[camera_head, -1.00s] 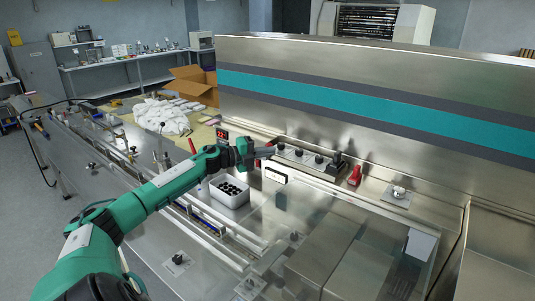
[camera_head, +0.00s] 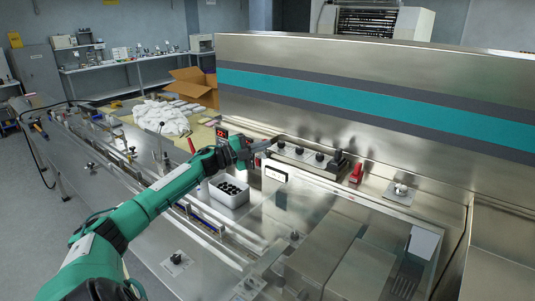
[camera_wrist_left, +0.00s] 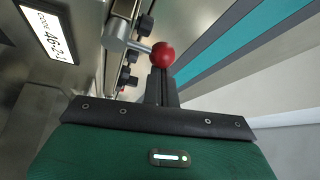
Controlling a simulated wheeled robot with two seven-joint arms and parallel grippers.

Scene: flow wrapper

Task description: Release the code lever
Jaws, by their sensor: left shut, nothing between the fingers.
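The code lever (camera_wrist_left: 138,46) shows in the left wrist view as a metal rod with a red ball knob (camera_wrist_left: 163,55) at its end. My left gripper (camera_wrist_left: 161,82) is shut and empty, its fingertips close to the ball, which is not between them; I cannot tell whether they touch. In the head view my left gripper (camera_head: 262,147) is over the machine's panel, and a small red spot beside it may be the knob; the rest of the lever is hard to make out there. A lit code plate (camera_wrist_left: 50,35) is at the wrist view's upper left. My right gripper is not in view.
A white bin (camera_head: 229,198) of dark round pieces stands below my left arm. The tall steel housing (camera_head: 380,70) rises behind. A cardboard box (camera_head: 195,88) stands beyond.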

